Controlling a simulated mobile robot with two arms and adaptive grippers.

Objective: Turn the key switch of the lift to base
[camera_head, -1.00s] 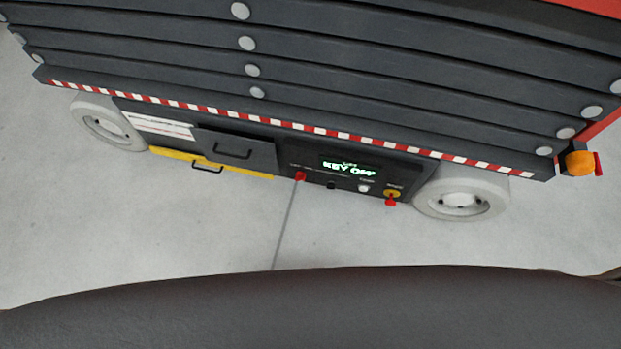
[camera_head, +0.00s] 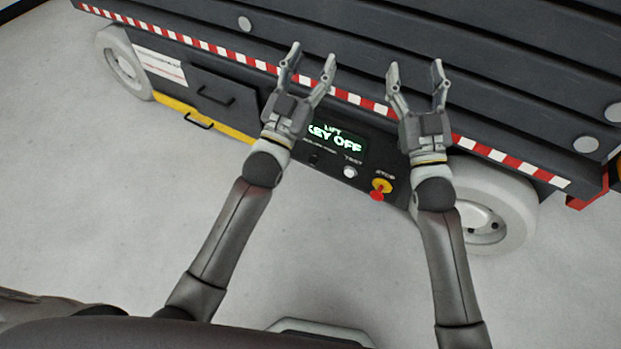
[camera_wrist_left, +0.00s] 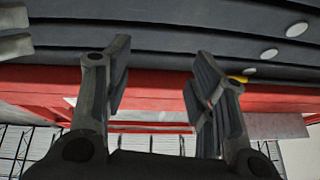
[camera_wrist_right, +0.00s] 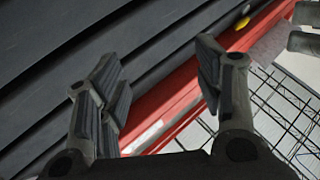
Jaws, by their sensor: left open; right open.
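The lift's control panel (camera_head: 390,160) is on the side of the dark grey lift (camera_head: 430,40). Its screen (camera_head: 336,139) reads KEY OFF in green. My left gripper (camera_head: 312,58) is open and empty, raised in front of the lift, up and left of the screen. My right gripper (camera_head: 415,68) is open and empty, above and right of the screen. The open fingers also show in the left wrist view (camera_wrist_left: 160,62) and the right wrist view (camera_wrist_right: 157,58), with nothing between them.
A red stop button on a yellow base (camera_head: 379,190) and a white button (camera_head: 350,172) are on the panel. A drawer-like box with a handle (camera_head: 215,97) is at left. White wheels (camera_head: 490,210) stand on grey floor (camera_head: 110,200), which is clear in front.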

